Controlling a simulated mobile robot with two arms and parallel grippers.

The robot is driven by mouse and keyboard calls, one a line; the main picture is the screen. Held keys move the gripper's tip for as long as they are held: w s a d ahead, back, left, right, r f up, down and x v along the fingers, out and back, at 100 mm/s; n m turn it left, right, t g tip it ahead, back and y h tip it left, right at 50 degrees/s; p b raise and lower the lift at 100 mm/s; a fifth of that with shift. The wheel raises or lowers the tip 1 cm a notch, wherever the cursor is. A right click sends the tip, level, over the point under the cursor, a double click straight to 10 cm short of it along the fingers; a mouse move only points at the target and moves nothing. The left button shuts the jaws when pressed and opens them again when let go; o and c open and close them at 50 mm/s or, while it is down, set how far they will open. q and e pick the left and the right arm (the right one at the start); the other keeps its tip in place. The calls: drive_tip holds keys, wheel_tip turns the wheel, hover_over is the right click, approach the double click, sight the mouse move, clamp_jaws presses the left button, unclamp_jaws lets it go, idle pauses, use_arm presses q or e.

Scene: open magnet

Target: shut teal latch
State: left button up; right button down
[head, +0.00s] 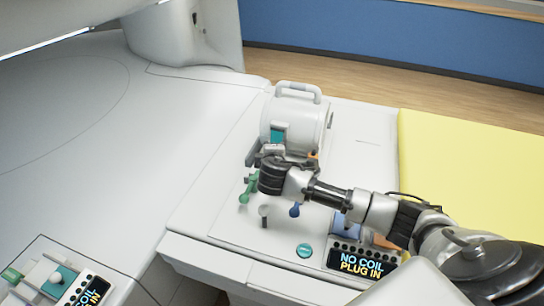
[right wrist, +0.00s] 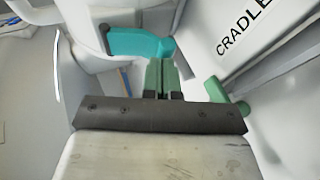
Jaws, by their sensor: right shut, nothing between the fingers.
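The teal latch (head: 277,136) is on the near side of a white, drum-shaped coil housing (head: 304,117). In the right wrist view the latch (right wrist: 138,42) is a rounded teal lever lying sideways, just beyond the fingertips and to their left. My right gripper (right wrist: 163,74) is shut and empty, its narrow fingers pointing at the housing. Whether the fingertips touch the latch I cannot tell. In the head view my right wrist hides the fingers and the housing's lower front. My left gripper is not in view.
A green handle (head: 248,188), a grey knob (head: 264,211) and a blue handle (head: 295,209) stand on the white deck in front. A teal button (head: 304,250) and a "NO COIL PLUG IN" display (head: 361,263) are nearer. A yellow pad (head: 470,165) lies right. White "CRADLE" lettering surface (right wrist: 243,30) is close by.

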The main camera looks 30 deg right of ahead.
use_arm(q)
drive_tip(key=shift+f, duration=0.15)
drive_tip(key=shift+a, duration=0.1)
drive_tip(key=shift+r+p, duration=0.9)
drive_tip(key=shift+p, duration=0.15)
use_arm(e)
drive_tip(key=shift+r, duration=0.75)
